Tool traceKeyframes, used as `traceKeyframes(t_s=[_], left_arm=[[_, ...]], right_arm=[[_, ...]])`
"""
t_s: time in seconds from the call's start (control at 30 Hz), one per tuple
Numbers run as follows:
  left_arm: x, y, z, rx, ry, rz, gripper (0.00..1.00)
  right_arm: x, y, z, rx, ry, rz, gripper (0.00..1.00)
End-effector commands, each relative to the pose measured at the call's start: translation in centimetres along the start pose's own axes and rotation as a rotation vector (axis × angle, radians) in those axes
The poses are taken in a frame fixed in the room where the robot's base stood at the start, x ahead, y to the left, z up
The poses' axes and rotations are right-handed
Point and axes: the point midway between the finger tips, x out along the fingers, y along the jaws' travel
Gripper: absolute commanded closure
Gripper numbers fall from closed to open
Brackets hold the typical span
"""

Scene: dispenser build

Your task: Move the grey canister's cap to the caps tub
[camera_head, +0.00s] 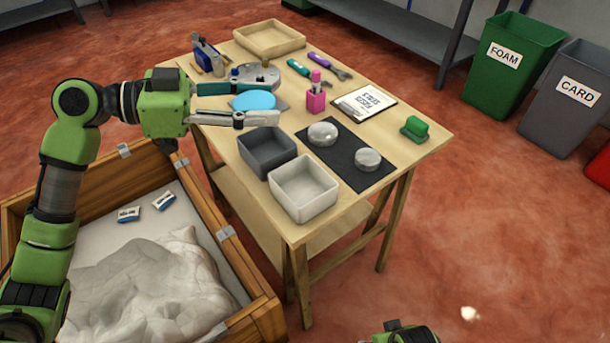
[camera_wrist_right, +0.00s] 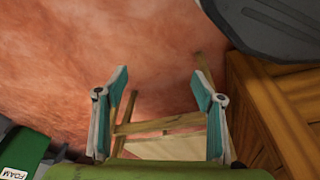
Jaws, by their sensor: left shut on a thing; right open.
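Two low round grey pieces, (camera_head: 322,132) and (camera_head: 367,157), sit on a dark mat; I cannot tell whether either is the grey canister. A dark grey tub (camera_head: 267,150) and a pale grey tub (camera_head: 303,187) look empty; no caps label is readable. My right gripper (camera_wrist_right: 161,85) is open and empty, away from the table.
A wooden crate (camera_head: 245,265) stands at left. Green (camera_head: 512,65) and grey (camera_head: 565,100) bins stand at right.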

Motion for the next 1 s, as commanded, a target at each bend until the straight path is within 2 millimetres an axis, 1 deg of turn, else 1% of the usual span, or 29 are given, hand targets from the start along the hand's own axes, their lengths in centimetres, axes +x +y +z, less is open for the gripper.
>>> traceKeyframes(t_s=[0.03, 0.17, 0.2, 0.3, 0.4, 0.67, 0.73, 0.8, 0.87, 0.93, 1.0], left_arm=[[1.1, 1.0, 0.5, 0.0, -0.001, 0.005, 0.8], [3.6, 3.3, 1.4, -0.001, 0.001, 0.005, 0.8], [4.2, 3.6, 2.4, -0.004, 0.0, 0.003, 0.8], [5.6, 4.6, 3.9, -0.005, 0.0, 0.002, 0.8], [6.5, 5.3, 4.9, -0.002, 0.001, 0.001, 0.8], [7.7, 6.1, 6.2, -0.003, 0.0, 0.001, 0.8], [8.1, 6.2, 7.1, -0.004, 0.0, -0.001, 0.8], [8.3, 6.2, 8.3, -0.006, 0.0, -0.001, 0.8], [8.4, 6.2, 9.1, -0.006, 0.0, -0.001, 0.8], [8.4, 6.2, 9.4, -0.002, 0.0, -0.002, 0.8], [8.4, 6.2, 9.4, 0.0, 0.0, -0.002, 0.8]], right_arm=[[0.0, 0.0, 0.0, 0.0, 0.0, 0.0, 0.38], [0.0, 0.0, 0.0, 0.0, 0.0, 0.0, 0.38], [-0.1, 0.0, -0.1, 0.0, 0.002, 0.0, 0.38], [-0.7, 0.0, -0.5, 0.001, 0.009, 0.001, 0.38], [-1.1, 0.0, -0.7, 0.001, 0.009, 0.001, 0.38], [-1.3, 0.0, -0.8, 0.001, 0.008, 0.001, 0.38], [-1.3, 0.1, -0.7, 0.002, 0.007, 0.001, 0.38], [-2.5, 0.3, -1.3, 0.003, 0.018, 0.004, 0.38], [-3.0, 0.3, -1.4, 0.003, 0.019, 0.004, 0.38], [-3.2, 0.3, -1.5, 0.003, 0.019, 0.004, 0.38], [-3.3, 0.2, -1.5, 0.003, 0.019, 0.004, 0.38]])
